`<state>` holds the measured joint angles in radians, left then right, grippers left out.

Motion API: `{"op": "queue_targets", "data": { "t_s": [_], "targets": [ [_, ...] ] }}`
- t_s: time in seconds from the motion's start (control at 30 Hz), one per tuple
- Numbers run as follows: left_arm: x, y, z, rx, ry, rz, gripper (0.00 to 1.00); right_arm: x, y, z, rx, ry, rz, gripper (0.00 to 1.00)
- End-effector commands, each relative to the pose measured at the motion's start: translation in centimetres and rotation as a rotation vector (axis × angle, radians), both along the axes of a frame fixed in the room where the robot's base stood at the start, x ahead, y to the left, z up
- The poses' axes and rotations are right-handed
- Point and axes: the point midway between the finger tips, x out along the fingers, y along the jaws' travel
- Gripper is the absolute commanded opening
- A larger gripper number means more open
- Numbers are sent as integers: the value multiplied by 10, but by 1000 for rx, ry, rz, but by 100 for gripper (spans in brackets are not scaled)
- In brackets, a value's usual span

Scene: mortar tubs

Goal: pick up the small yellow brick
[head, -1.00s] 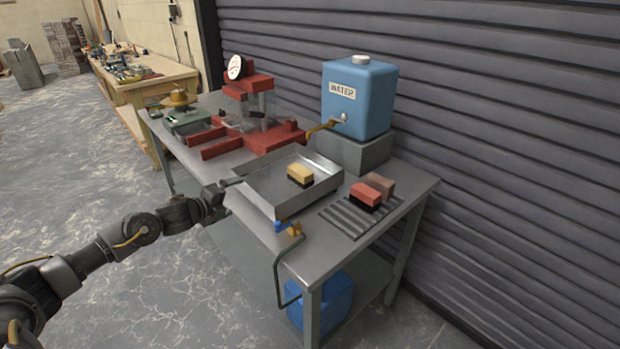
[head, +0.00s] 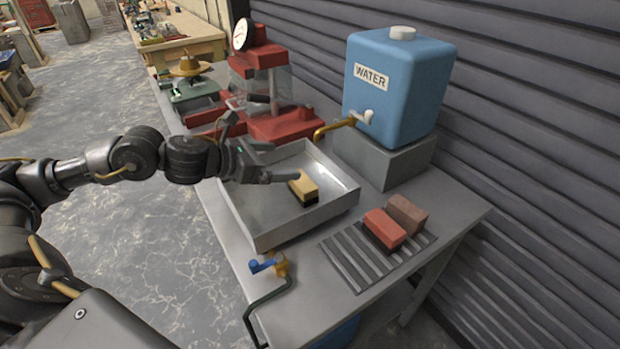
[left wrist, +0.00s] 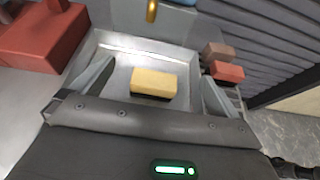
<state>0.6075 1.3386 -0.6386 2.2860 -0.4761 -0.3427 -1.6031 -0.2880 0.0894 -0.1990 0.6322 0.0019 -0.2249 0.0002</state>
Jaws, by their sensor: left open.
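The small yellow brick (head: 304,185) has a dark underside and lies in the shallow metal tray (head: 268,238). In the left wrist view the yellow brick (left wrist: 153,83) sits ahead of the jaws, between the two fingers. My left gripper (head: 282,140) reaches over the tray from the left; its fingers are spread and hold nothing. In the head view one finger ends close to the brick's near left top edge; I cannot tell whether it touches. It also shows in the left wrist view (left wrist: 155,88). My right gripper is not in view.
A blue water tank (head: 398,90) stands on a grey block behind the tray, its brass tap (head: 335,126) reaching toward the tray. Red (head: 384,229) and brown (head: 407,213) bricks lie on a slatted rack at right. A red machine (head: 285,122) stands behind my gripper.

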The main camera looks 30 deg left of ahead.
Motion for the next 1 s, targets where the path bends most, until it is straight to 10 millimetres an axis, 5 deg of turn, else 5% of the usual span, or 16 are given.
{"op": "queue_targets", "data": {
  "t_s": [0.23,0.53,1.0],
  "targets": [
    [1,-1,-26,-4,7,0,100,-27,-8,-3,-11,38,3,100],
    [-1,0,-83,-3,6,1,100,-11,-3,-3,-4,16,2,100],
    [25,-15,-89,-6,-1,4,100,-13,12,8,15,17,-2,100]
  ]
}}
